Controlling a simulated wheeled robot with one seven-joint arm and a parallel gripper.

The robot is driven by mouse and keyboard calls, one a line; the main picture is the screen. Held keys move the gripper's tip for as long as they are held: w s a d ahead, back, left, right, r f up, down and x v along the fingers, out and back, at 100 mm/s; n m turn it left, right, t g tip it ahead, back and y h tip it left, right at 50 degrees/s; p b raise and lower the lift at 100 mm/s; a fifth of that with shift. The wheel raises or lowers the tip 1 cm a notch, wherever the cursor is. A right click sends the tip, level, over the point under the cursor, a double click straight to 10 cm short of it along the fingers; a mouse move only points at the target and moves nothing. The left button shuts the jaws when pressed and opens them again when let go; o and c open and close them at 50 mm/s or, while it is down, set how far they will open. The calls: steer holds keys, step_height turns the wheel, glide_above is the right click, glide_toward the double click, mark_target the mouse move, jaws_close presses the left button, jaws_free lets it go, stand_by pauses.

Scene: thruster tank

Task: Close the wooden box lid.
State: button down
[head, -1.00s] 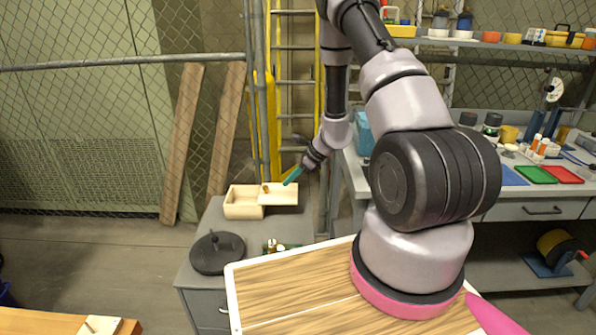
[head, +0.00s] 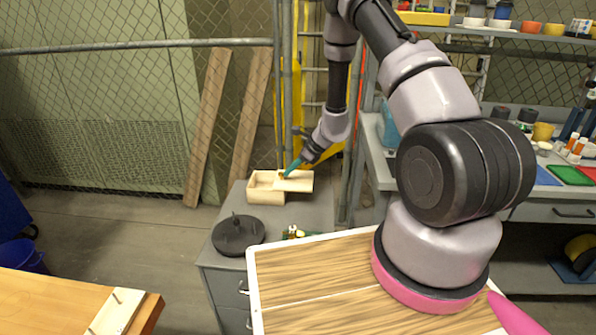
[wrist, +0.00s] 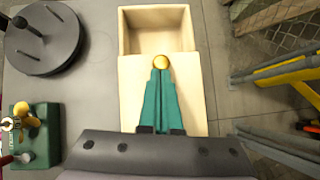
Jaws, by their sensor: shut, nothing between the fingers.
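The wooden box (head: 265,197) is pale and stands on the grey cabinet, partly open. Its flat lid (head: 301,184) covers one part and sticks out past the right end. In the wrist view the open compartment of the box (wrist: 160,41) shows at the top, with the lid (wrist: 131,98) below it. A round golden knob (wrist: 162,62) is near the lid's leading edge. My gripper (head: 287,174) has teal fingers that are together and empty. In the wrist view my gripper (wrist: 161,73) has its tips right behind the knob; whether they touch it I cannot tell.
A dark round object with an upright post (head: 238,235) stands on the grey cabinet (head: 308,214), left and nearer. A small green item with a yellow part (wrist: 37,135) lies nearby. A fence post (head: 279,110) and yellow ladder rise behind the box.

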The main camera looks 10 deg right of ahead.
steer(key=w+a, duration=0.3)
steer(key=a, duration=0.6)
steer(key=shift+a, duration=0.2)
